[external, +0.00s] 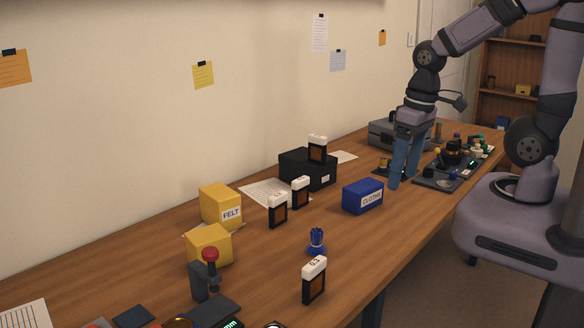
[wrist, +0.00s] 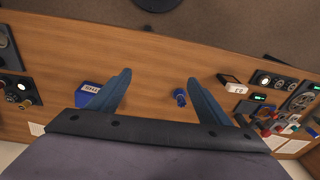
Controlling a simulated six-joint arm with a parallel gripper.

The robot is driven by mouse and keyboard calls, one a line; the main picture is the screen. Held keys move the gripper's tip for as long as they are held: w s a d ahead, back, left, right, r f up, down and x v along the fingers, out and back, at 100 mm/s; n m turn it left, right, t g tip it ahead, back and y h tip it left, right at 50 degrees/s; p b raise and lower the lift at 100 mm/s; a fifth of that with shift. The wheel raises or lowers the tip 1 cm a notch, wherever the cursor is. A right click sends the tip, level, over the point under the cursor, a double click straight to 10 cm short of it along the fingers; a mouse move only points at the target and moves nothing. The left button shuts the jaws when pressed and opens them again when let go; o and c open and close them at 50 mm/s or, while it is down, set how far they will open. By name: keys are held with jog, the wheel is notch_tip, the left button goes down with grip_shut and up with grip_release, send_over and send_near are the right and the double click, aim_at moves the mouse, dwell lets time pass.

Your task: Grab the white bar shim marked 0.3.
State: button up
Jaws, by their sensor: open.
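My gripper (external: 404,178) is open and empty above the table, past the blue box and well away from this shim. Its blue fingers are spread in the wrist view (wrist: 159,76). Similar white-topped blocks (external: 278,209) (external: 300,192) (external: 317,149) stand farther back, their marks unreadable.
Bare wood surrounds the shim's right side.

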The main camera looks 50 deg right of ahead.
jog(key=w+a+f+t+y+b, duration=0.15)
jog(key=w+a+t+b, duration=0.3)
jog(key=a, duration=0.95)
jog(key=w+a+f+t+y+b, duration=0.1)
jog(key=w+a+t+y+b, duration=0.35)
jog(key=a, duration=0.85)
notch_tip(320, 180, up, 3)
jog(key=t+h+b, duration=0.2)
jog(key=t+h, duration=0.4)
jog(key=t, duration=0.2)
send_over(319, 269)
jog(key=s, duration=0.2)
jog(key=f, duration=1.5)
jog(key=shift+s+f, duration=0.2)
jog(key=shift+f, duration=0.05)
jog(key=shift+w+p, duration=0.55)
jog(key=shift+w, duration=0.55)
jog(key=shift+w+r+p, duration=0.25)
jog(key=shift+w+p, duration=0.1)
jog(key=shift+w, duration=0.2)
jog(key=w+p, duration=0.1)
jog(key=w, duration=0.2)
jog(key=shift+r, duration=0.1)
jog(key=shift+w+a, duration=0.1)
jog(key=shift+w, duration=0.45)
jog(key=shift+c, duration=0.6)
